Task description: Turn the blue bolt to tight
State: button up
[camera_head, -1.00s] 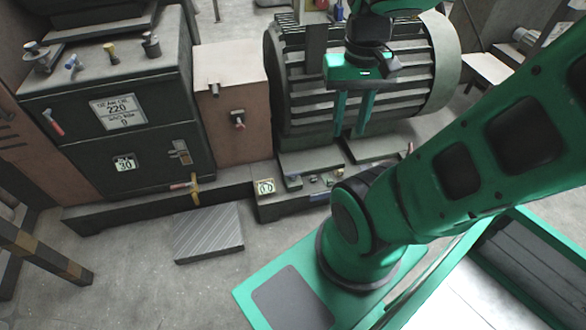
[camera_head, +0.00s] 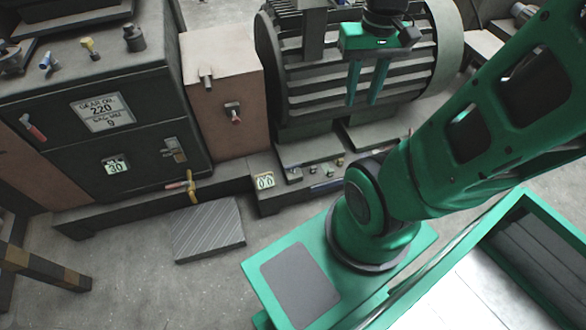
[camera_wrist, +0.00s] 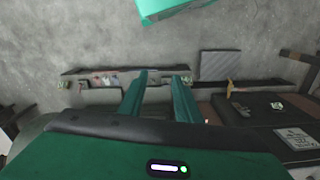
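Several small coloured bolts sit in a row on the low base ledge (camera_head: 270,207) in front of the motor (camera_head: 300,100). They are too small in the head view to say surely which is the blue bolt. In the wrist view the row of small parts (camera_wrist: 100,80) lies left of my fingers. My gripper (camera_head: 363,102) hangs in front of the motor, above and to the right of the row. Its two green fingers point down with a gap between them and nothing in it. It also shows in the wrist view (camera_wrist: 161,78).
A dark cabinet (camera_head: 150,95) with labels and handles stands at left. A brown box (camera_head: 225,100) stands beside the motor. A grey ribbed plate (camera_head: 208,230) lies on the floor before the ledge. A striped barrier (camera_head: 45,265) is at lower left.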

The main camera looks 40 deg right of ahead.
jog(key=w+d+f+n, duration=0.2)
jog(key=w+f, duration=0.1)
jog(key=w, duration=0.6)
jog(key=n, duration=1.4)
send_over(293, 167)
jog(key=w, duration=0.1)
jog(key=f, duration=5.3)
jog(key=shift+d+f, duration=0.3)
jog(key=shift+d, duration=0.05)
notch_tip(293, 167, down, 11)
jog(key=shift+f, duration=0.1)
